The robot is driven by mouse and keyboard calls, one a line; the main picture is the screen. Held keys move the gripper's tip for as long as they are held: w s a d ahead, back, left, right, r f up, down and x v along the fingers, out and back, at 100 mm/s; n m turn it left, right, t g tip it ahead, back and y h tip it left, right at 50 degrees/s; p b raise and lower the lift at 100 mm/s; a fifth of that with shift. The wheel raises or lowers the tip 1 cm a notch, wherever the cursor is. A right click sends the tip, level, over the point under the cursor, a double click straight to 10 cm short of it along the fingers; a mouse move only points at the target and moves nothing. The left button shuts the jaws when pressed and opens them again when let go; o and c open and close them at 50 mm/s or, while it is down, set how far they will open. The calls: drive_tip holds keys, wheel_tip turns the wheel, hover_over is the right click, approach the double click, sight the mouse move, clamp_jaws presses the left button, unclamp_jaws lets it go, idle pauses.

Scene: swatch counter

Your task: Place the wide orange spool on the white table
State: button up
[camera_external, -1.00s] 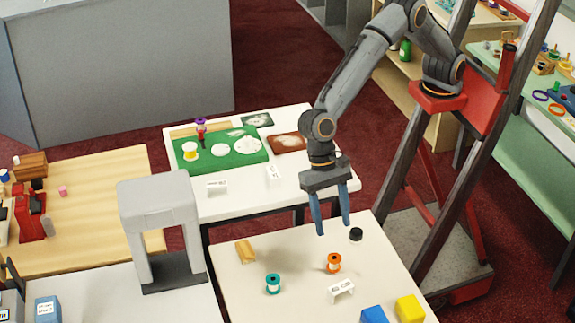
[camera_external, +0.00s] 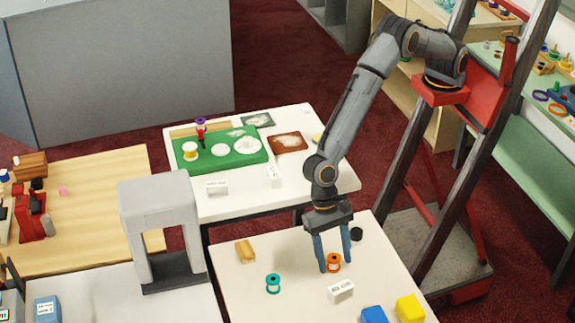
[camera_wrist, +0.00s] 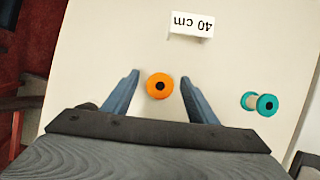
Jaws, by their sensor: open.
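An orange spool (camera_external: 333,263) stands upright on the front table, which is cream-white (camera_external: 250,300). My gripper (camera_external: 334,270) is open and low over this table, with its blue fingers at the spool. In the wrist view the orange spool (camera_wrist: 160,86) lies between the two spread fingertips (camera_wrist: 160,76), with a gap on each side. A second table (camera_external: 230,208), also white, stands behind it and carries a green board (camera_external: 245,160). I cannot tell which table the task calls the white one.
A teal spool (camera_external: 273,284), a "40 cm" card (camera_external: 341,290), a wooden piece (camera_external: 245,251), a black cylinder (camera_external: 356,234), and blue (camera_external: 374,315) and yellow (camera_external: 410,309) blocks are on the front table. A grey arch (camera_external: 160,200) stands to the left. The back table's front right is bare.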

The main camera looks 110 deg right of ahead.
sight(333, 255)
drive_tip(key=shift+f, duration=0.2)
drive_tip(key=c, duration=1.2)
drive_tip(key=shift+c, duration=0.2)
drive_tip(key=shift+r, duration=0.15)
wheel_tip(333, 255, up, 10)
drive_tip(key=b, duration=0.2)
drive_tip(key=shift+f+b, duration=0.25)
drive_tip(key=shift+b, duration=0.05)
drive_tip(key=shift+d+r, duration=0.1)
drive_tip(key=w+d+f+n+g+h, duration=0.2)
drive_tip(key=d+n, duration=0.5)
drive_tip(key=d, duration=1.8)
drive_tip(key=s+d+n, duration=0.1)
drive_tip(key=d+n, duration=0.1)
drive_tip(key=d, duration=0.5)
drive_tip(key=s+d+r+n+g, duration=0.1)
drive_tip(key=s+d+n, duration=0.1)
drive_tip(key=d, duration=0.5)
drive_tip(key=s+d+n+h, duration=0.1)
drive_tip(key=d, duration=0.5)
drive_tip(key=shift+s+d+r+n+g, duration=0.3)
drive_tip(key=shift+s+d+r+n, duration=0.05)
drive_tip(key=shift+d+n, duration=0.05)
